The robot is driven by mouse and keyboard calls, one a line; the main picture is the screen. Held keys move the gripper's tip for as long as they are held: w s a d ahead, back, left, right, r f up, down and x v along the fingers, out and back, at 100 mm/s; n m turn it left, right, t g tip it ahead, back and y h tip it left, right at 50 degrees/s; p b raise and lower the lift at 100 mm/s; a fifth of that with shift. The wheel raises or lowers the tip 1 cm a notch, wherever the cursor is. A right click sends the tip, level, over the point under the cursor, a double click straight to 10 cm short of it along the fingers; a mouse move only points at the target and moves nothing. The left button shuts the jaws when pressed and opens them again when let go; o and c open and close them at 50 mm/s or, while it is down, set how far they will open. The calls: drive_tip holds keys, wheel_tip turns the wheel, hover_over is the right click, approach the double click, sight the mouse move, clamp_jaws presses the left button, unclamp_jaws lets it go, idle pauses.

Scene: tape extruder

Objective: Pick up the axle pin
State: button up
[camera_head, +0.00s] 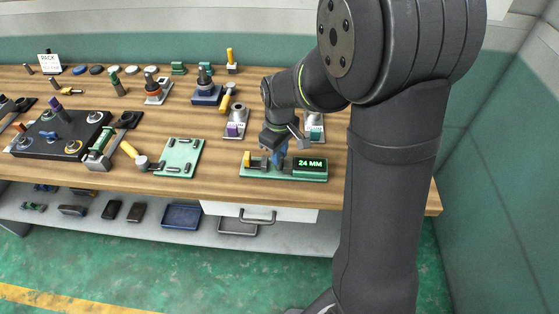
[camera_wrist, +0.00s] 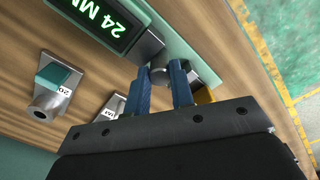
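My gripper (camera_head: 279,157) is low over a green gauge fixture (camera_head: 257,176) with a lit display (camera_head: 310,163) reading 24 MM. In the wrist view its two blue fingers (camera_wrist: 162,72) stand apart, on either side of a short grey metal piece (camera_wrist: 160,77) in the fixture. This piece may be the axle pin, but the fingers hide much of it. I cannot tell whether the fingers touch it. In the head view the fingers cover this spot. A yellow block (camera_head: 248,158) is at the fixture's left end.
A light green plate (camera_head: 180,157) lies left of the fixture, with a yellow-handled tool (camera_head: 133,156) beside it. Grey holders with labels (camera_head: 236,122) stand behind the fixture. A dark tray (camera_head: 60,137) is at far left. The wooden table's front edge is close to the fixture.

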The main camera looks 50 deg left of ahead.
sight(282, 155)
clamp_jaws()
drive_tip(key=shift+r, duration=0.45)
drive_tip(key=r, duration=0.3)
drive_tip(key=shift+w+d+r, duration=0.2)
drive_tip(key=shift+r, duration=0.15)
drive_tip(key=w+d+r, duration=0.5)
drive_tip(key=d+r, duration=0.1)
drive_tip(key=d, duration=0.2)
drive_tip(key=w+a, duration=0.4)
drive_tip(key=a, duration=0.9)
drive_tip(key=w+a, duration=0.4)
drive_tip(key=a, duration=0.9)
drive_tip(key=shift+w+a+f, duration=0.25)
drive_tip(key=shift+a+f, duration=0.1)
drive_tip(key=shift+a, duration=0.05)
